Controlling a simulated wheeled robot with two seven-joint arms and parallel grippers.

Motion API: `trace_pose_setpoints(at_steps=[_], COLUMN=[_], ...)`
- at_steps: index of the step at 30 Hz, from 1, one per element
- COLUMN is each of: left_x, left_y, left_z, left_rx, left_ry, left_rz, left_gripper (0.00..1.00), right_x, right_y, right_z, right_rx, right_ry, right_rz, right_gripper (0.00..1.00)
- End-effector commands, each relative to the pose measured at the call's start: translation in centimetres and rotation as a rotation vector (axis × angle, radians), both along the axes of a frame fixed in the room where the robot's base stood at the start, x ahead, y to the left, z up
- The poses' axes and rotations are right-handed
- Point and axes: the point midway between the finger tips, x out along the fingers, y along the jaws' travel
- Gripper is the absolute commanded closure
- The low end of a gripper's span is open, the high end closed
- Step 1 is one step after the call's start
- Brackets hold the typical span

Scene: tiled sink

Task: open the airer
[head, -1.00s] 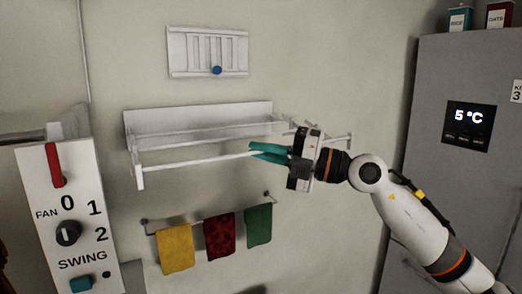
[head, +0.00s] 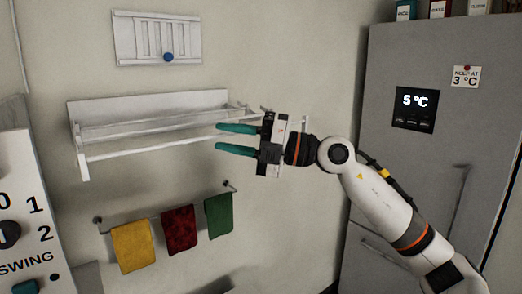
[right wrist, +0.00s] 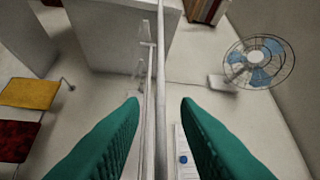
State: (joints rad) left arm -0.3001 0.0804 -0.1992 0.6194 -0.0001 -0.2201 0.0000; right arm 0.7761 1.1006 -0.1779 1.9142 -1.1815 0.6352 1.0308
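The white airer (head: 150,105) is fixed to the wall at the left of centre in the head view. Its front rail (head: 140,151) stands out from its back board. My right gripper (head: 218,137) is at the right part of the rail, its two teal fingers spread apart. In the right wrist view, white rails (right wrist: 160,60) run lengthwise between the open fingers, with clear gaps on both sides. I cannot tell how deep the rail lies between them. My left gripper is not in view.
A slatted white panel with a blue knob (head: 168,57) is above the airer. Yellow (head: 133,246), red and green cloths hang below. A grey fridge (head: 400,60) is at right, a white control panel (head: 18,220) at left. The right wrist view shows a fan (right wrist: 258,62).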

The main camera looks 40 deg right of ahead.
Motion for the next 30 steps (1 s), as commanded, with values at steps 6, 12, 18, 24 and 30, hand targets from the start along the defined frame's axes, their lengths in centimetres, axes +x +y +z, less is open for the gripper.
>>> trace_pose_setpoints(at_steps=[6,12,18,24,30], left_x=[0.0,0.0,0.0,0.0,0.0], left_y=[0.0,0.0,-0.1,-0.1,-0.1], left_z=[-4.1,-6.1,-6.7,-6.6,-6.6], left_rx=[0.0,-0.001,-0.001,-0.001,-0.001], left_ry=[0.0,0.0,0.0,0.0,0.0], left_rz=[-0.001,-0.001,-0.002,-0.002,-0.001], left_gripper=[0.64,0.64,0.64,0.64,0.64], right_x=[-3.2,-5.2,-6.1,-6.1,-6.1], right_y=[-3.7,-5.9,-6.7,-6.7,-6.7], right_z=[-1.8,-1.8,-1.5,-1.4,-1.4], right_rx=[-0.003,-0.002,-0.002,-0.002,-0.001], right_ry=[0.003,0.003,0.001,0.001,0.001], right_rz=[-0.006,-0.002,0.001,0.001,0.001], right_gripper=[0.71,0.71,0.71,0.71,0.71])
